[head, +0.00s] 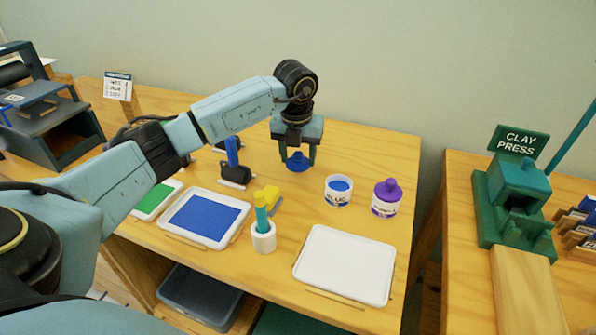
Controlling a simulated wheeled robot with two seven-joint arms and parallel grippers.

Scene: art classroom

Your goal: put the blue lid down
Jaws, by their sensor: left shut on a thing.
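My left gripper (297,153) is shut on the blue lid (298,162), which sits between its fingertips over the back part of the wooden table (375,150). I cannot tell whether the lid touches the table top. The open paint jar (338,196), white with blue lettering and blue paint inside, stands to the right and nearer the front. My right gripper is not in view.
A purple-lidded jar (386,198) stands right of the blue jar. A clay press (517,199) stands on another table at right.

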